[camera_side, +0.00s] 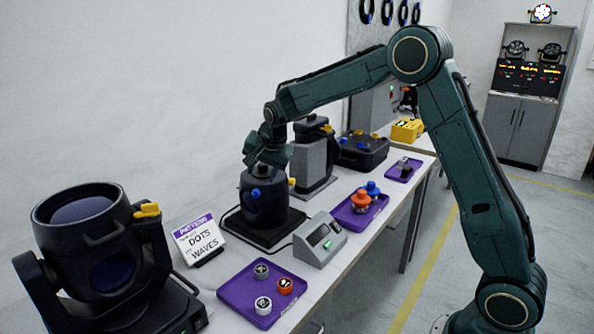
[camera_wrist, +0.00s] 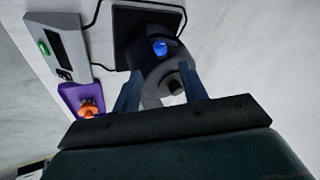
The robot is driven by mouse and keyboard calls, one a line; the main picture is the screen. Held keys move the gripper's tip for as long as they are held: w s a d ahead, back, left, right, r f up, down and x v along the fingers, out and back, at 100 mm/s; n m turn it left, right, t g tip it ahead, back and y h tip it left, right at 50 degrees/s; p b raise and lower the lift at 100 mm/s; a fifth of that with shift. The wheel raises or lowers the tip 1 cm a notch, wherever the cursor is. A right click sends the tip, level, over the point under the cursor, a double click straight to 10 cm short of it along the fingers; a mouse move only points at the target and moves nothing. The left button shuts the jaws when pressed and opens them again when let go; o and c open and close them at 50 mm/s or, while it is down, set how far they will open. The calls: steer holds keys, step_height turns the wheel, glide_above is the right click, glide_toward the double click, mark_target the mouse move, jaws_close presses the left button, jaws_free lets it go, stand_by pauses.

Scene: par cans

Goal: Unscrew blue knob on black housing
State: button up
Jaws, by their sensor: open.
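The black housing (camera_side: 268,208) stands upright on a black base plate (camera_side: 262,234) on the table, left of centre in the side view. It also shows in the wrist view (camera_wrist: 150,66). The blue knob (camera_side: 256,194) sits on the housing's side facing the side camera. In the wrist view the blue knob (camera_wrist: 159,47) lies beyond the fingertips. My gripper (camera_side: 264,166) is at the housing's top. In the wrist view its open fingers (camera_wrist: 160,76) lie either side of the housing's near part, with a dark piece between them. Contact cannot be told.
A grey control box (camera_side: 320,240) and purple trays (camera_side: 238,289) stand in front. A card sign (camera_side: 199,240) and a large black lamp (camera_side: 95,245) stand left. A grey unit (camera_side: 313,160) and black case (camera_side: 362,150) stand behind. A cable runs beside the base.

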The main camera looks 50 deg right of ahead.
mark_target(256, 191)
steer(key=x, duration=0.9)
jaws_close()
